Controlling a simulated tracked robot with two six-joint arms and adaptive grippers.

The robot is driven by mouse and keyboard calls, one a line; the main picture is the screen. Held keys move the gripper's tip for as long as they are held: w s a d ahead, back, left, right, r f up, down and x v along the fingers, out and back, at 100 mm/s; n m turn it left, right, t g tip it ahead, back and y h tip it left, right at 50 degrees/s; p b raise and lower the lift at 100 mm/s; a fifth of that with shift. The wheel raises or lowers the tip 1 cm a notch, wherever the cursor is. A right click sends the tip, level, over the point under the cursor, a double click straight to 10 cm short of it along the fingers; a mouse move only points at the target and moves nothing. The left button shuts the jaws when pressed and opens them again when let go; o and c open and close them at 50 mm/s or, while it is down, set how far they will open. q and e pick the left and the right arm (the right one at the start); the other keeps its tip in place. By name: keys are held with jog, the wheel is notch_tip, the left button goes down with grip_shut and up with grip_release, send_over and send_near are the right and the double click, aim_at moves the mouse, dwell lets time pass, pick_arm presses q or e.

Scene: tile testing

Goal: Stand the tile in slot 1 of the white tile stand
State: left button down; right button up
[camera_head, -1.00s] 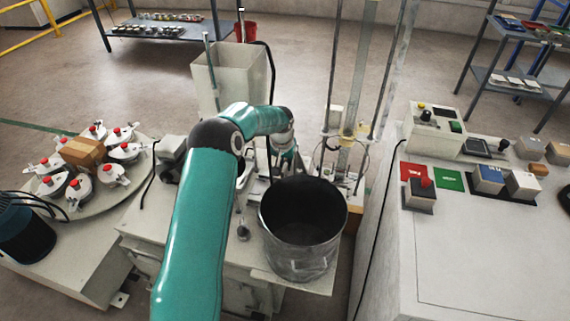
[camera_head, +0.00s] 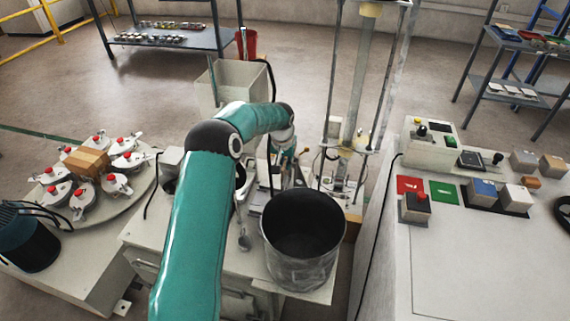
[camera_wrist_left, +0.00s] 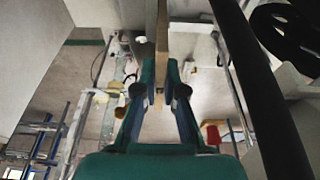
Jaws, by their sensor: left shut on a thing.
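My left gripper (camera_head: 290,160) shows small in the head view, at the end of the teal arm, behind the dark bucket and in front of the tall test frame. In the left wrist view its fingers (camera_wrist_left: 160,80) are closed on a narrow tan strip (camera_wrist_left: 162,38), which looks like the tile seen edge-on and points away from the wrist. In the head view the tile cannot be made out. I cannot pick out the white tile stand or its slot 1 with certainty in either view. My right gripper is not in view.
A dark open bucket (camera_head: 302,228) stands close in front of the gripper. The tall test frame (camera_head: 345,110) rises behind. A console (camera_head: 480,265) with buttons and blocks is at right. A round table (camera_head: 135,182) with red-knobbed clamps is at left.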

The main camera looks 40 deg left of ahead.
pick_arm(q)
jog(key=shift+w+a+p+v, duration=0.15)
jog(key=shift+p+v, duration=0.3)
jog(key=shift+v, duration=0.3)
jog(key=shift+w+a+p+v, duration=0.15)
jog(key=shift+p+v, duration=0.3)
jog(key=shift+v, duration=0.3)
jog(key=shift+w+p+v, duration=0.15)
jog(key=shift+p+v, duration=0.3)
jog(key=shift+v, duration=0.35)
